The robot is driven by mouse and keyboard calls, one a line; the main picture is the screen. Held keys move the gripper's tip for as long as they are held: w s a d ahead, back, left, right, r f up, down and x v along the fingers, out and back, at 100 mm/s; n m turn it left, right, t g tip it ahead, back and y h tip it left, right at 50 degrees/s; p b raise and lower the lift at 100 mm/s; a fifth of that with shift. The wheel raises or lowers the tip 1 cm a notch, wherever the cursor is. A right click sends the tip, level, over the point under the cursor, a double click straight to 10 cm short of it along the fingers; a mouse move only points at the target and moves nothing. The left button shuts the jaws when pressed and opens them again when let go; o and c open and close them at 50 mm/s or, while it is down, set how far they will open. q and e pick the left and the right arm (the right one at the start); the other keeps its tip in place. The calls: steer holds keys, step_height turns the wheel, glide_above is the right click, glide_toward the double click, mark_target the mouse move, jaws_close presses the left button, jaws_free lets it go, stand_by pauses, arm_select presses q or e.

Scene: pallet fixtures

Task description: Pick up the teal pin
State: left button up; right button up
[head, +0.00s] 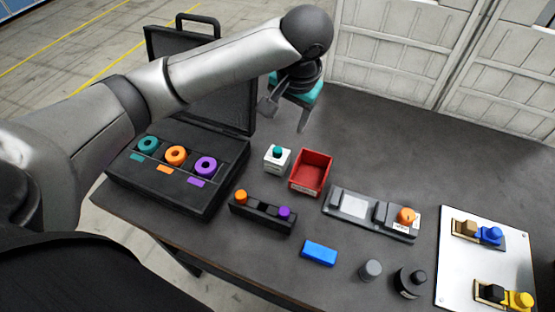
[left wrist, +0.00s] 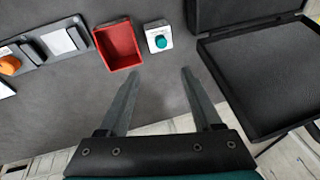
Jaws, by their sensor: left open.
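The teal pin (head: 278,150) shows as a small round teal top in a white block (head: 274,164), left of the red bin. In the left wrist view the teal pin (left wrist: 160,42) lies beyond the fingertips, roughly in line with the gap between them. Its lower part is hidden in the block. My left gripper (head: 286,118) is open and empty, behind the block in the head view and apart from it. Its two fingers also show in the left wrist view (left wrist: 160,71). My right gripper is in neither view.
A red bin (head: 327,172) stands right beside the block. An open black case (head: 168,193) with teal, orange and purple rings is at left. A black holder (head: 258,217) with orange and purple pins, a blue block (head: 319,252) and a grey fixture (head: 352,206) are nearer.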

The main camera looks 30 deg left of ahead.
arm_select(q)
steer(key=n+b, duration=0.1)
steer(key=n, duration=0.3)
steer(key=n+b, duration=0.5)
steer(key=b, duration=0.1)
glide_toward(277, 150)
steer(key=f, duration=0.1)
steer(key=w+f, duration=0.1)
steer(key=f, duration=0.1)
steer(key=shift+a+m+t+y, duration=0.25)
steer(key=shift+m+t+y, duration=0.05)
steer(key=shift+t, duration=0.1)
steer(key=shift+s+b+x, duration=0.15)
steer(key=shift+b+x, duration=0.2)
steer(key=shift+x, duration=1.05)
steer(key=shift+s+b+x, duration=0.2)
steer(key=shift+b+x, duration=0.15)
steer(key=shift+x, duration=1.05)
steer(key=shift+d+f, duration=0.15)
steer(key=shift+c, duration=0.3)
jaws_close()
